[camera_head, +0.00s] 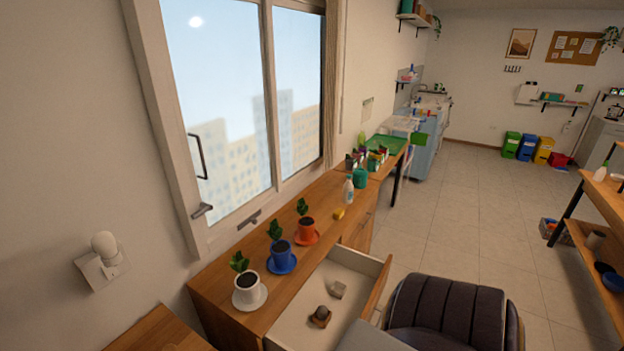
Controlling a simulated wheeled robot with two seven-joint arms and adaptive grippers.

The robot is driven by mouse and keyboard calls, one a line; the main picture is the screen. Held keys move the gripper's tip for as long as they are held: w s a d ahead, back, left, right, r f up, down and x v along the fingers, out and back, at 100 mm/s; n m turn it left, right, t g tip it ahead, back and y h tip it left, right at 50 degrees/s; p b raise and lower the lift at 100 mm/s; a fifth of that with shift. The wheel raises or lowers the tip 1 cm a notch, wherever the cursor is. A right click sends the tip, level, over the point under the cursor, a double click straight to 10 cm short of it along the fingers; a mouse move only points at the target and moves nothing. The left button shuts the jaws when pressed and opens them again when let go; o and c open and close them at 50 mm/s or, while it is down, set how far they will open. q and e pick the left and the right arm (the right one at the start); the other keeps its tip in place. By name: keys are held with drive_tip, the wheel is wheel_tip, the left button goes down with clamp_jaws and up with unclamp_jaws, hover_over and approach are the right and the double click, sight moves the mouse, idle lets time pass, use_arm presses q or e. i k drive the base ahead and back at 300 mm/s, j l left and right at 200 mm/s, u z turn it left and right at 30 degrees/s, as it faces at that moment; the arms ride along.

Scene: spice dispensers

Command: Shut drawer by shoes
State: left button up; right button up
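An open drawer (375,287) sticks out to the right from a long wooden cabinet (207,286) under the window. Its pale inside shows, and its wooden front stands away from the cabinet. In it lie a small brown item with a grey round top (320,316) and a small pale block (338,289). The drawer's near end is partly hidden by a grey shape at the bottom edge. I cannot make out any shoes. Neither of my grippers is in view.
A dark ribbed seat (447,308) stands close to the right of the drawer front. Potted plants in white (247,291), blue (282,257) and orange (306,231) pots stand on the cabinet top. Tiled floor (470,217) is clear beyond. A wooden shelf unit (598,262) stands at right.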

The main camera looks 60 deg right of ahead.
sight(351, 283)
drive_tip(key=z, duration=2.35)
